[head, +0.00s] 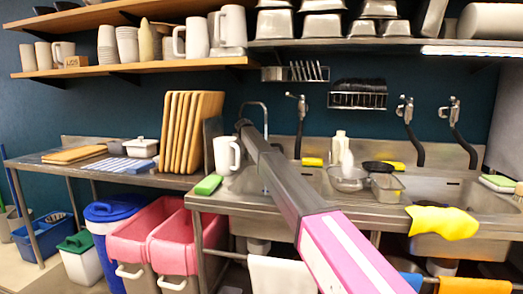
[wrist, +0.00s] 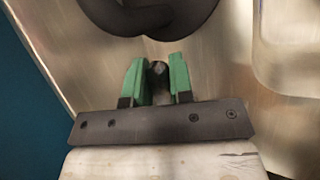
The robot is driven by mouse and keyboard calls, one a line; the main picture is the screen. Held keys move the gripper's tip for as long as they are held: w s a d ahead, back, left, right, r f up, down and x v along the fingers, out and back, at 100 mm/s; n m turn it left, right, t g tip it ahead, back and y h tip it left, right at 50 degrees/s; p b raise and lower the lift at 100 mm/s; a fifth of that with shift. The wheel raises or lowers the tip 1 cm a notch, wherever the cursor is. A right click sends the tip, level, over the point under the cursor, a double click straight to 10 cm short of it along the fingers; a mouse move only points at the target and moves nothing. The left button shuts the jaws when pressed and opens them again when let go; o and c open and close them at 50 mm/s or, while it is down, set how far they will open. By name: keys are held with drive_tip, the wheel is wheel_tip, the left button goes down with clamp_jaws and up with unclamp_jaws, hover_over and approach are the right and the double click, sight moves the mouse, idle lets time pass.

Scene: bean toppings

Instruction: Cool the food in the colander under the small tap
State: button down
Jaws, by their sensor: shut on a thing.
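A round metal bowl that looks like the colander (head: 350,185) sits by the sink basins in the head view. A thin curved tap (head: 266,118) stands behind the left basin, partly hidden by my arm. In the wrist view, the green fingers of my gripper (wrist: 158,75) are shut on a small dark rounded thing (wrist: 158,69), which I cannot identify. A thick black curved thing (wrist: 150,20) is just beyond the fingertips. My gripper is not clearly visible in the head view.
A white jug (head: 227,155) and green sponge (head: 208,185) are left of the basins. A rectangular metal container (head: 386,190) stands beside the bowl. A yellow cloth (head: 442,222) hangs over the front edge. Black hoses (head: 414,148) hang at the back wall.

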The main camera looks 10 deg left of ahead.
drive_tip(key=shift+s+a+m+g+h, duration=0.25)
drive_tip(key=shift+s+m+g, duration=0.2)
drive_tip(key=shift+m, duration=0.25)
drive_tip(key=c, duration=1)
unclamp_jaws()
drive_tip(key=v, duration=1)
drive_tip(key=shift+s+a+r, duration=0.15)
drive_tip(key=shift+r, duration=0.2)
